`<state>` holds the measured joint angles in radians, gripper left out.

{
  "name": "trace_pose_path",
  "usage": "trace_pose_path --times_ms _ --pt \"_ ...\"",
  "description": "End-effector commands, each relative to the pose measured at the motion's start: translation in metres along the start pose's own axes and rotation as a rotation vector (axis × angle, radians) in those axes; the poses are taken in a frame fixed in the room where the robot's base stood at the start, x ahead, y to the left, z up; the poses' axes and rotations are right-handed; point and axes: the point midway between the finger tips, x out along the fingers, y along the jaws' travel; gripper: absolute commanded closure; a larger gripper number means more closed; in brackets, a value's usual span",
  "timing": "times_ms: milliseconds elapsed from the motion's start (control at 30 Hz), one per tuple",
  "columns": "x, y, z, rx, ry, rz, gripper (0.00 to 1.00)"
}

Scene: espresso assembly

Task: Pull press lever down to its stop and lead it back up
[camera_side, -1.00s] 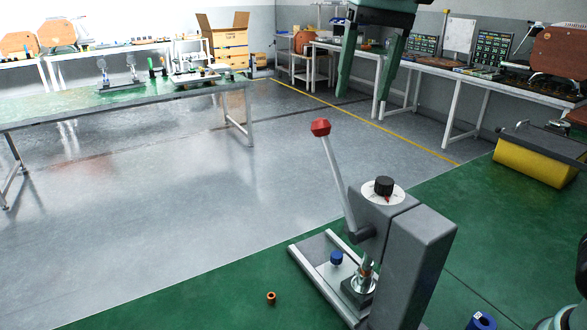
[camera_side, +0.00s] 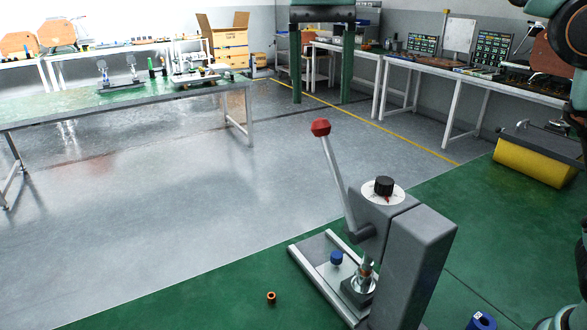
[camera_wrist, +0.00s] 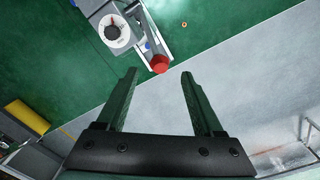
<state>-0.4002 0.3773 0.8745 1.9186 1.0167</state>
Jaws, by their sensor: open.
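The press (camera_side: 420,240) is a grey block on a railed base, with a black dial knob on a white disc on top. Its lever (camera_side: 336,182) is a pale rod that stands raised, leaning left, with a red knob (camera_side: 320,127) at its end. My gripper (camera_side: 321,101) is open and empty, pointing down, its fingertips a little above the red knob in the side view. In the wrist view the knob (camera_wrist: 159,63) shows just beyond the gap between the fingertips (camera_wrist: 159,74). No contact is visible.
A blue-topped part (camera_side: 336,258) and a metal part (camera_side: 362,284) sit on the press base. A small orange ring (camera_side: 271,297) lies on the green surface to its left. A blue part (camera_side: 481,321) is at the lower right. The area left of the lever is clear.

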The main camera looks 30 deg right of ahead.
Motion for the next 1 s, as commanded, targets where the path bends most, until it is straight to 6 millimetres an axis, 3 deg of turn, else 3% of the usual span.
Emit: trace_pose_path --times_ms 700,1000 --pt "0.088 0.001 -0.001 -0.001 0.000 0.000 0.31" --pt "0.097 0.001 -0.002 -0.001 0.001 -0.002 0.31"
